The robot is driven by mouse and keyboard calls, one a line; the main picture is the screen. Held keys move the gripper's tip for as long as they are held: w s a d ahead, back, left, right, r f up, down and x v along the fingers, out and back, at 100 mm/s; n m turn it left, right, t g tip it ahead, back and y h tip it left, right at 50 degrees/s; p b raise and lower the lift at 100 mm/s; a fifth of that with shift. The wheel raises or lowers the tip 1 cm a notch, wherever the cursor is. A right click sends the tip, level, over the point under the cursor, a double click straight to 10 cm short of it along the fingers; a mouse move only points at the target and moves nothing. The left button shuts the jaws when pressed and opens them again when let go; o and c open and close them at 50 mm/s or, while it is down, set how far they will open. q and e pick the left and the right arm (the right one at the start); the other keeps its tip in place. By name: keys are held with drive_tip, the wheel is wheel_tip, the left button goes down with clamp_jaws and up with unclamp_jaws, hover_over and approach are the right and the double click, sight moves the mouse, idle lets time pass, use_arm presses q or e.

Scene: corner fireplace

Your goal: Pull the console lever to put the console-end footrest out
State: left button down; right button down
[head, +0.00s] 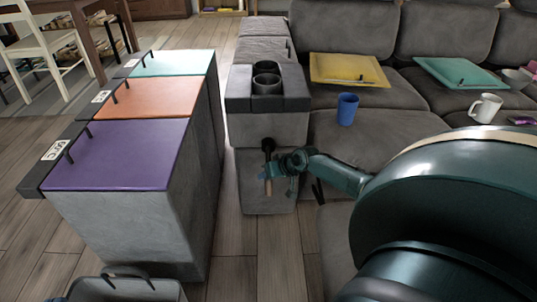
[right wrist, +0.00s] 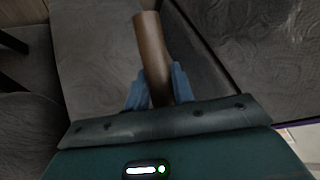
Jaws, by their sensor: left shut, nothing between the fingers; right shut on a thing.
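The console (head: 290,103) is a dark grey block with two cup holders, at the end of the grey sofa. My right gripper (head: 280,167) comes in from the right and is at the lever. In the right wrist view its blue fingers (right wrist: 159,92) are shut around the brown lever (right wrist: 150,42), whose upper end sticks out beyond them. No footrest is clearly seen out; my large teal arm hides much of the seat front. My left gripper is not seen.
A blue cup (head: 347,109), a yellow tray (head: 348,69), a teal tray (head: 458,73) and a white mug (head: 486,107) are on the sofa. A grey cabinet with purple (head: 120,157), orange and mint lids stands at left. Wooden floor (head: 235,235) lies clear between it and the sofa.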

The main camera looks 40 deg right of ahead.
drive_tip(key=shift+a, duration=0.15)
drive_tip(key=c, duration=1.2)
unclamp_jaws()
use_arm(q)
drive_tip(key=shift+f, duration=0.1)
use_arm(e)
drive_tip(key=shift+a, duration=0.1)
